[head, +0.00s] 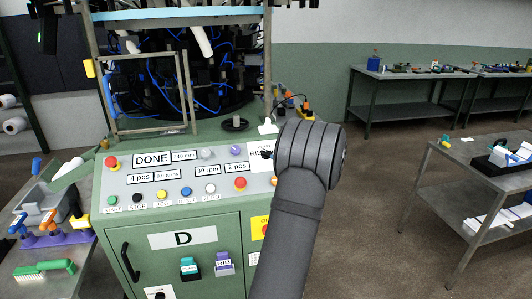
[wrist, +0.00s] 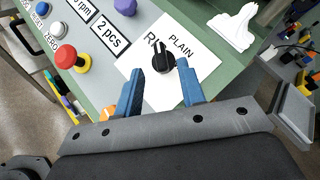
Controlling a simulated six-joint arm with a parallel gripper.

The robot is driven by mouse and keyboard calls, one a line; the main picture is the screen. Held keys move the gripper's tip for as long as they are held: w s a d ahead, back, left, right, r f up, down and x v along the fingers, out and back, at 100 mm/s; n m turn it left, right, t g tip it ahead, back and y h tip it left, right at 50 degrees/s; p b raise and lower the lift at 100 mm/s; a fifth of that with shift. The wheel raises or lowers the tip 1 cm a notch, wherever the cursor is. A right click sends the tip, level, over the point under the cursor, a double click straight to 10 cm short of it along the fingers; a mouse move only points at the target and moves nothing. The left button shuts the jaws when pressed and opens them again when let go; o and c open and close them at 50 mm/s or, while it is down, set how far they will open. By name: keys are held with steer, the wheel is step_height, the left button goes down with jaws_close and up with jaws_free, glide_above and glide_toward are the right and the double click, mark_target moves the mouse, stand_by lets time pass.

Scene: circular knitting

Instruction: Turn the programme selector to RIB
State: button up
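The programme selector is a black rotary knob (wrist: 162,67) on a white label plate (wrist: 190,38) marked PLAIN and a second word starting with R, partly covered by the knob. The knob's raised bar points up and slightly left in the wrist view, toward the end of that second word. My gripper (wrist: 171,64) is open, with one blue finger on each side of the knob. The fingers look apart from it, though the depth is hard to judge. In the head view my wrist hides the fingers and covers part of the panel's right end.
The green control panel (head: 125,187) carries several buttons, a red mushroom button (head: 240,183) and displays, one reading DONE (head: 152,160). A white object (wrist: 235,26) stands beyond the label plate. The knitting machine (head: 215,75) rises behind. Benches stand to the right.

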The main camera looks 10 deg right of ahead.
mark_target(267, 152)
steer(key=x, duration=0.6)
steer(key=shift+w+a+f, duration=0.1)
steer(key=shift+w+a, duration=0.05)
steer(key=shift+w, duration=0.05)
steer(key=shift+s, duration=0.1)
jaws_close()
